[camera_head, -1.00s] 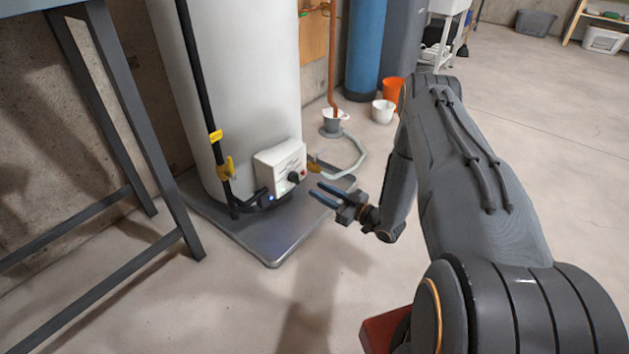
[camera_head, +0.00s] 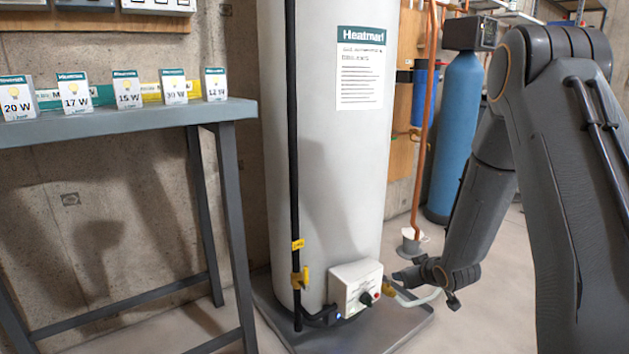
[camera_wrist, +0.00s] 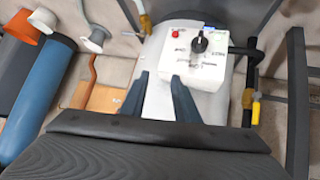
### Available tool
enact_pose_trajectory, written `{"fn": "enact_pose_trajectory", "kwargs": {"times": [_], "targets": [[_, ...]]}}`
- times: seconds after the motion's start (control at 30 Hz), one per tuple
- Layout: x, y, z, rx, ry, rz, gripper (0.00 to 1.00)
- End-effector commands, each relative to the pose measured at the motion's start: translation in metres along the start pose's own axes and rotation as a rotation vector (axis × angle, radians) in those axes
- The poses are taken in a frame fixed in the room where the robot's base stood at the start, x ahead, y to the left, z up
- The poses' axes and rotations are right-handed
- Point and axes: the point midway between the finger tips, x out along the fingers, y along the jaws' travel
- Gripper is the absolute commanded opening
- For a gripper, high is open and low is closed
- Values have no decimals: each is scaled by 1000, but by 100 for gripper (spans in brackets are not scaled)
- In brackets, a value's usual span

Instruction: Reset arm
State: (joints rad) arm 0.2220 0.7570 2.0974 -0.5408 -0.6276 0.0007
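My gripper (camera_head: 405,277) is at the lower right of the tank in the head view, beside the white control box (camera_head: 350,284). In the wrist view its two dark blue fingers (camera_wrist: 160,88) stand apart with nothing held between them, so it is open. The control box (camera_wrist: 190,58) lies beyond the fingertips there, with a black knob (camera_wrist: 198,44) and a red button (camera_wrist: 175,33). I see no contact between fingers and box. My forearm rises from the gripper to a bent elbow at the upper right of the head view.
The tall white tank (camera_head: 330,190) stands on a grey base plate (camera_head: 395,335). A grey table (camera_head: 165,122) at left carries several small wattage boxes (camera_head: 75,92). A blue cylinder (camera_head: 455,135) and copper pipe (camera_head: 424,120) stand behind my arm. Some floor (camera_head: 515,270) is clear at right.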

Motion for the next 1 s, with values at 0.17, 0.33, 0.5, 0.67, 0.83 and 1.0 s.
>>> {"fn": "enact_pose_trajectory", "kwargs": {"times": [0.17, 0.33, 0.5, 0.67, 0.83, 1.0], "targets": [[-61, -14, -9, 57, -157, 54, 28], [-125, -39, -1, 132, -307, 82, 28], [-188, -71, 17, 208, -446, 81, 28], [-231, -96, 32, 263, -537, 70, 28], [-268, -120, 47, 309, -612, 50, 28], [-294, -148, 52, 320, -663, 16, 28]]}}
